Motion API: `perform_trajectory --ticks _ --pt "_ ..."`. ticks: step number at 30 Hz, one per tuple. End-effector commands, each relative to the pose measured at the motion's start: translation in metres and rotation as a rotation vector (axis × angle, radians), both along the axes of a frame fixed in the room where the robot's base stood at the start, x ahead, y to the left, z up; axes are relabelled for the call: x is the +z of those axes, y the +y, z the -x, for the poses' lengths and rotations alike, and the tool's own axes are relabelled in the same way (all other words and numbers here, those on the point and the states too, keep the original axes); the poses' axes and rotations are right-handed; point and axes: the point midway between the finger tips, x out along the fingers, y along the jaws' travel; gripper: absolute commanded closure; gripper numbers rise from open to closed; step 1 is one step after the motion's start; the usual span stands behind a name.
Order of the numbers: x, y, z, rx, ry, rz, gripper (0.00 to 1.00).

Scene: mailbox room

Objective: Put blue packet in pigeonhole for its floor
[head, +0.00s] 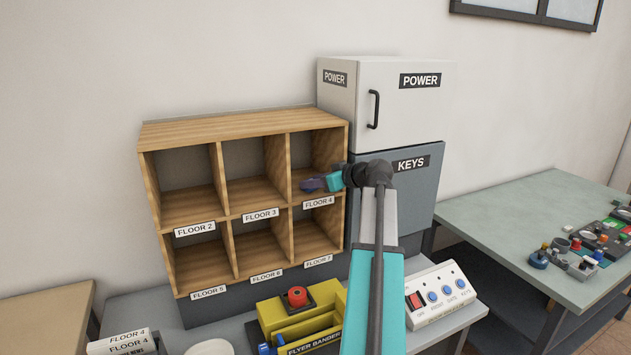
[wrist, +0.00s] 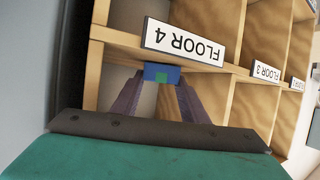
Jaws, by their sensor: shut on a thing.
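My gripper (head: 313,184) is at the FLOOR 4 pigeonhole (head: 302,150), at the right end of the upper row, low in its opening. The wrist view is upside down. It shows my gripper's purple fingers (wrist: 158,92) shut on the small blue packet (wrist: 162,73), which has a green patch. The packet is close to the shelf edge with the FLOOR 4 label (wrist: 184,41). I cannot tell whether it touches the shelf or how far inside it is. In the head view the packet is not clearly distinguishable from the fingers.
The wooden rack (head: 222,127) has two rows, labelled FLOOR 2 to FLOOR 7. A POWER and KEYS cabinet (head: 398,105) stands close on the right. A yellow flyer bander (head: 306,325) and a button panel (head: 440,293) sit in front. A green table (head: 500,220) with small parts is at right.

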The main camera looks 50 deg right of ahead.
Motion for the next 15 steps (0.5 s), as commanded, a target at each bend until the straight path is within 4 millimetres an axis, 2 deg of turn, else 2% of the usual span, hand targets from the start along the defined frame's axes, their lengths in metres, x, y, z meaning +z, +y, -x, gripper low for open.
perform_trajectory --ticks 6,7,8,15 --pt "-0.0034 0.0000 0.0001 0.000 0.000 0.000 0.86" --pt "-0.0033 -0.0001 0.0002 0.000 0.000 0.000 0.58" --pt "-0.0025 0.0000 0.0002 0.000 0.000 0.000 0.53" --pt "-0.0024 -0.0001 0.0003 0.000 0.000 0.000 0.52"
